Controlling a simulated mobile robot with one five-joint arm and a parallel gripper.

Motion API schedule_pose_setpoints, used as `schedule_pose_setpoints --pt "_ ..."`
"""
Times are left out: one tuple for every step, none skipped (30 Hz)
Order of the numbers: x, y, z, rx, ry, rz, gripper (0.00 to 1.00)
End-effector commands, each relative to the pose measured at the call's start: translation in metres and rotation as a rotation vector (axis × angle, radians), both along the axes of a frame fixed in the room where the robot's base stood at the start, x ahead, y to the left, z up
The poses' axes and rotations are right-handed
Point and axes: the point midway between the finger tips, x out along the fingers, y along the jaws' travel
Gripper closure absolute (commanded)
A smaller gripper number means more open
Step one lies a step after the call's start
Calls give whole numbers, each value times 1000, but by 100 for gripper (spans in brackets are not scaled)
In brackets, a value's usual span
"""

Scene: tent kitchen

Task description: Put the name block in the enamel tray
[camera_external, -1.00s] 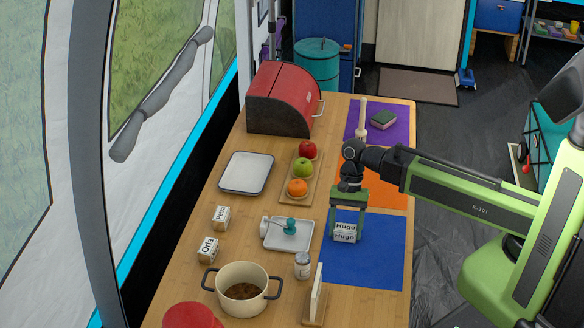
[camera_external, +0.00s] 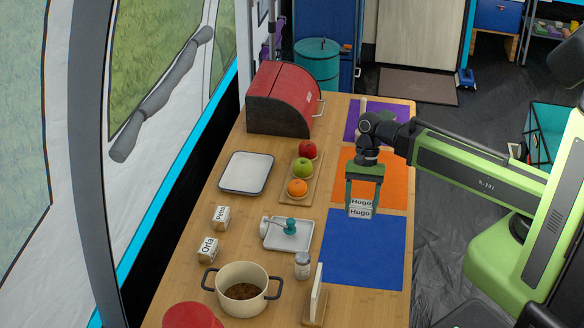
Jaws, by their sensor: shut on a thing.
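My gripper (camera_external: 361,198) is shut on a white name block (camera_external: 360,208) that reads "Hugo" on two faces. The block is between the fingers, in front of the border between the orange and blue mats; its height above the table is hard to tell. The enamel tray (camera_external: 246,173), white with a dark rim, lies empty on the wooden table, well to the left of my gripper. Two more name blocks, one reading "Orla" (camera_external: 208,249) and one above it (camera_external: 220,217) with less legible letters, sit at the table's left side.
A board of fruit (camera_external: 312,170) lies between my gripper and the enamel tray. A smaller tray (camera_external: 304,243) with a teal-topped item, a jar (camera_external: 303,266), a pot (camera_external: 242,290) and an upright board (camera_external: 316,296) stand nearer. A red bread bin (camera_external: 285,98) is at the back.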

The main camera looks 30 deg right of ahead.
Motion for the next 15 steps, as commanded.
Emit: schedule_pose_setpoints --pt "-1 -13 15 0 0 -5 84" --pt "-1 -20 19 0 -1 -4 84" --pt "-1 -29 24 -1 0 -4 84" --pt "-1 -35 27 0 0 -3 84" --pt "-2 -40 30 -1 1 -3 84" --pt "-2 -47 33 0 0 -3 84" --pt "-1 -51 35 0 0 -2 84" --pt "-1 -54 36 0 0 -1 84" --pt "-1 -58 38 0 0 -2 84" --pt "-1 -60 39 0 0 -2 84" --pt "-1 -62 39 0 0 -1 84" --pt "-1 -64 40 1 -1 0 84" --pt "-1 -65 40 1 -1 0 84" --pt "-1 -65 40 0 0 1 84" --pt "-1 -66 39 0 0 0 84"
